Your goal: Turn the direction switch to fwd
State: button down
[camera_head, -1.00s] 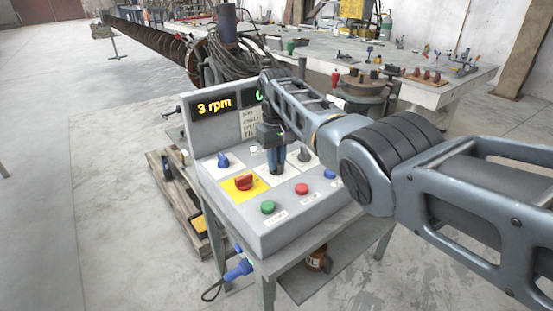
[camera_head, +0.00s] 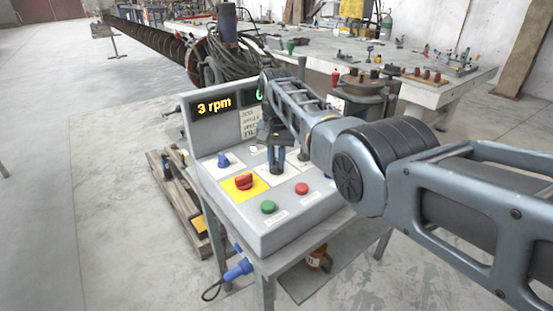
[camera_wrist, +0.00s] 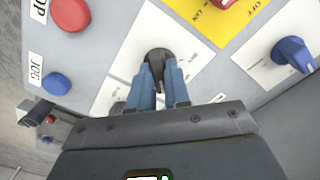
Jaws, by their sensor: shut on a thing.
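A control box (camera_head: 232,215) with a sloping panel stands on a stand in the head view. My gripper (camera_head: 278,166) reaches down to a white plate in the middle of the panel. In the wrist view, my gripper (camera_wrist: 158,69) has its two blue fingers shut on a dark knob (camera_wrist: 158,54) on a white plate (camera_wrist: 125,62). This knob appears to be the direction switch. The fingers hide its lower part, and its markings and exact setting cannot be read.
A red switch (camera_head: 243,181) on a yellow plate, a blue knob (camera_head: 223,160), a green button (camera_head: 268,207) and a red button (camera_head: 301,188) are near my gripper. The upright display (camera_head: 213,106) reads 3 rpm. A blue button (camera_wrist: 56,83) labelled JOG shows in the wrist view.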

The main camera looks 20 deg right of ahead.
aim_at(276, 161)
jog(key=shift+r, duration=0.1)
dwell(0.3)
jog(key=c, duration=1.1)
grip_release()
notch_tip(276, 161, up, 8)
jog(key=shift+f, duration=0.15)
